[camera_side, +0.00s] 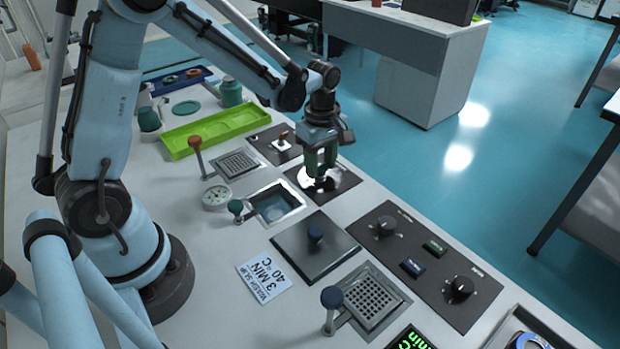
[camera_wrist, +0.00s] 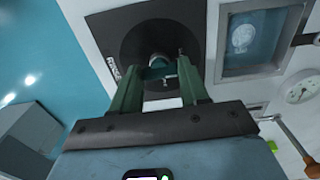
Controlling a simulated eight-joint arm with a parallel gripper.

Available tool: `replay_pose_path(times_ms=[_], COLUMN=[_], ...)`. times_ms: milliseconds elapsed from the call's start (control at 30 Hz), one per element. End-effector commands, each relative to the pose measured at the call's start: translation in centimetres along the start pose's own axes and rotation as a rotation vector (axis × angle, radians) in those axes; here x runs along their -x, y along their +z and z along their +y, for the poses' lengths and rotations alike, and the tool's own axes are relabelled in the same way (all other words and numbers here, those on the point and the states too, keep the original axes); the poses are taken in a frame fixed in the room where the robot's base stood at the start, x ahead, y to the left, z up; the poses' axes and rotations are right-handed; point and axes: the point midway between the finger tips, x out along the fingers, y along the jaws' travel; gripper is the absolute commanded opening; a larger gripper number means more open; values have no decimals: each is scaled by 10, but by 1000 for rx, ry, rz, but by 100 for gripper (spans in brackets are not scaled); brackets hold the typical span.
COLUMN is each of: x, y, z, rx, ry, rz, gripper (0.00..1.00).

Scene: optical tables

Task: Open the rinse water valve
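The rinse valve panel is a dark square plate (camera_side: 343,185) below my gripper in the side view. In the wrist view the same plate (camera_wrist: 203,28) carries a label whose readable start looks like "RINSE". A small rounded valve handle (camera_wrist: 160,62) with a thin crossbar stands at its middle. My gripper (camera_side: 320,172) points down over the plate. In the wrist view its two green fingers (camera_wrist: 160,72) stand on either side of the handle, apart, with what looks like a gap. Whether they touch the handle is unclear.
A red-knobbed lever (camera_side: 196,146), a green tray (camera_side: 215,130), a black lid (camera_side: 315,247) and a knob panel (camera_side: 425,262) surround the area.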

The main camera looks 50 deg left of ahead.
Motion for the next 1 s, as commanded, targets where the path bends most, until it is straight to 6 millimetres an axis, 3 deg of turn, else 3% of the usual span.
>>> replay_pose_path(times_ms=[33, 167, 567, 1000], x=[0, 0, 0, 0], y=[0, 0, 0, 0], z=[0, 0, 0, 0], rx=[0, 0, -88, -460], ry=[0, 0, 0, 0], rz=[0, 0, 0, 0], gripper=[32, 14, 14, 14])
